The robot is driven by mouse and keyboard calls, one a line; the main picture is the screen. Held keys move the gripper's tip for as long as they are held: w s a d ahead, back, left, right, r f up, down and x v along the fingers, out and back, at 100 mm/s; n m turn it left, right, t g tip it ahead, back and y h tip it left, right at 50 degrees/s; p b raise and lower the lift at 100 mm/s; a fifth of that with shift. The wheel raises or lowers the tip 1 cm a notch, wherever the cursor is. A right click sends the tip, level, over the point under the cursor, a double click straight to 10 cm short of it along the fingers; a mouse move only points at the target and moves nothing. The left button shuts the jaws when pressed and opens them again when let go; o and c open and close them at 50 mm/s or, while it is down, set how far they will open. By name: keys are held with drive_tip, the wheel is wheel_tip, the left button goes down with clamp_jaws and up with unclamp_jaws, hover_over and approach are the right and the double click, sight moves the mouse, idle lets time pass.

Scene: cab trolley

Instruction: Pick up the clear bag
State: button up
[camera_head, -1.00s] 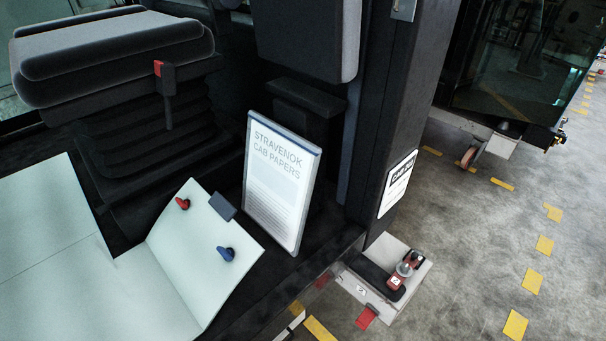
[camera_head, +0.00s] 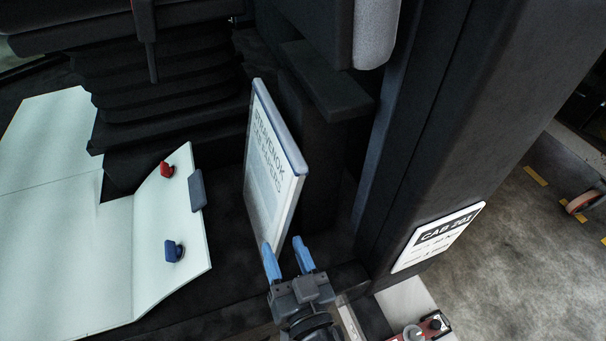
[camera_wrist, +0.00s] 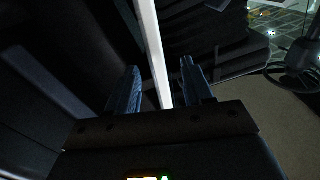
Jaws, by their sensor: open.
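The clear bag (camera_head: 268,170) stands upright and slightly tilted, with a blue top strip and a printed sheet reading "STRAVENOK CAB PAPERS" inside. My gripper (camera_head: 285,245) is open at the bag's lower near edge, its two blue fingers pointing at it. In the wrist view the bag shows edge-on as a thin white strip (camera_wrist: 152,45) running down between the open fingers (camera_wrist: 160,75), one on each side. The strip looks apart from the left finger; I cannot tell whether it touches the right one.
A pale folded board (camera_head: 120,250) with a red knob (camera_head: 167,170) and a blue knob (camera_head: 173,250) lies left of the bag. A dark pillar with a "CAB 201" sign (camera_head: 437,236) stands at the right. The black seat base (camera_head: 165,100) is behind. A white tray (camera_head: 405,300) sits below right.

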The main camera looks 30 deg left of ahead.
sight(274, 216)
drive_tip(key=shift+x, duration=0.8)
drive_tip(key=x, duration=0.6)
drive_tip(key=shift+w+a+r+b, duration=0.15)
drive_tip(key=shift+w+r+b, duration=0.05)
drive_tip(key=shift+w+b, duration=0.15)
clamp_jaws()
